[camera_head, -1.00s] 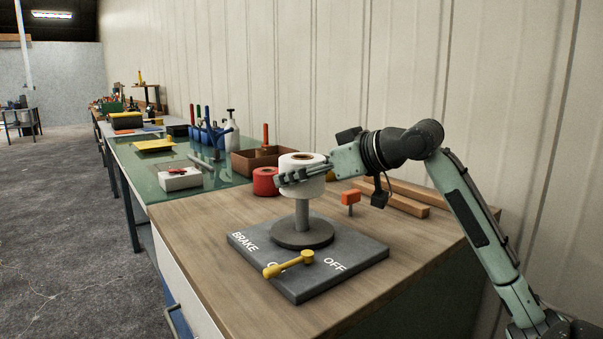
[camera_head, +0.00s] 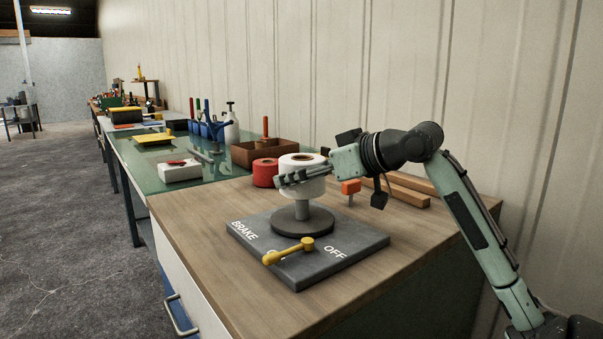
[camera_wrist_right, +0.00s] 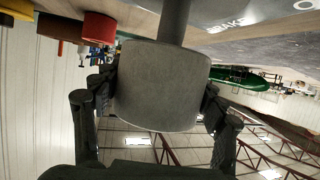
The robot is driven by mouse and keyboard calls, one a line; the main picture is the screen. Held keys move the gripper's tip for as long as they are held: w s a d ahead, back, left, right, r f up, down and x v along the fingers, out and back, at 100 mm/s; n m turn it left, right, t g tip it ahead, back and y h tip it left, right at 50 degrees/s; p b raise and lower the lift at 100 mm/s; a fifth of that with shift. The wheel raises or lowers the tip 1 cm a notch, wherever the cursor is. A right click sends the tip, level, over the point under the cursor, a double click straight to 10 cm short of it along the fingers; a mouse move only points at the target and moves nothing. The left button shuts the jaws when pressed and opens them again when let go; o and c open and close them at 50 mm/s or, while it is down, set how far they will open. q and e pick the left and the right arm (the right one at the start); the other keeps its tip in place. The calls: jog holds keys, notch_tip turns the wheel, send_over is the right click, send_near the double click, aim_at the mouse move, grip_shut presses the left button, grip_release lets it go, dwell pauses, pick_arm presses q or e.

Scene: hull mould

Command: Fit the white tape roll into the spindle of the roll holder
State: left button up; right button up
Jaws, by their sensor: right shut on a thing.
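The white tape roll (camera_head: 313,186) is upright with its brown core opening facing up. My right gripper (camera_head: 303,176) comes in from the right and is shut on the roll's sides. In the right wrist view the roll (camera_wrist_right: 157,90) looks grey and sits between the two fingers. The roll is over the grey spindle post (camera_head: 302,204) of the roll holder, whose upper end is hidden by the roll. A short stretch of post shows between the roll and the round grey flange (camera_head: 302,221), so they are apart. My left gripper is not in view.
The holder's base (camera_head: 350,245) carries a yellow brake lever (camera_head: 285,252) near its front. A red roll (camera_head: 264,173) stands behind left, an orange-topped peg (camera_head: 351,188) to the right, wooden bars (camera_head: 405,190) behind. The tabletop's left part is clear.

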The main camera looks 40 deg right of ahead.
aim_at(302, 199)
jog(key=shift+f+b, duration=1.55)
jog(key=shift+f, duration=1.05)
jog(key=o, duration=1.5)
jog(key=shift+s, duration=0.1)
jog(key=v, duration=1.2)
